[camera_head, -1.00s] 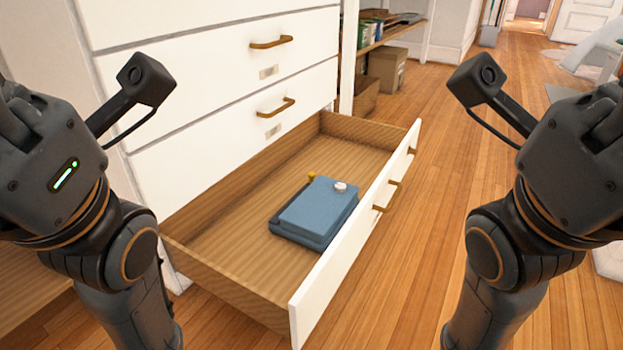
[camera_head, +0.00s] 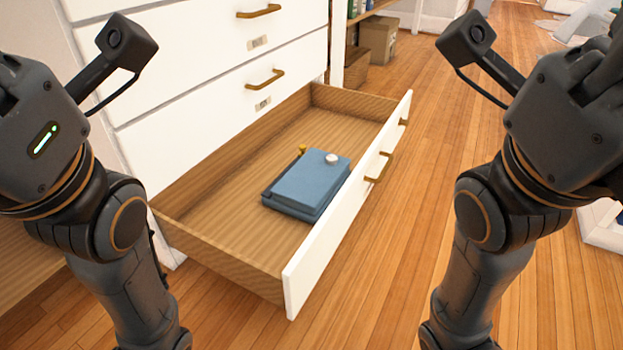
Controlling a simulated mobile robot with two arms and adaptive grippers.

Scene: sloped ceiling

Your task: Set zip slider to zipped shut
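A blue case (camera_head: 308,188) lies flat in the open bottom drawer, close to the drawer's front panel. A small yellow piece (camera_head: 301,150), which may be the zip slider, shows at its back left corner. A dark strip runs along its left side; I cannot tell how far it is zipped. A round white knob (camera_head: 331,158) sits on its top. My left arm is at the left edge and my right arm at the right edge, both apart from the case. The fingertips of both grippers are outside the picture or hidden.
The open wooden drawer (camera_head: 225,225) has a white front panel (camera_head: 345,215) with brass handles. The white dresser (camera_head: 190,60) rises behind it. Wooden floor (camera_head: 390,280) is free to the right of the drawer. A cardboard box (camera_head: 378,40) stands at the back.

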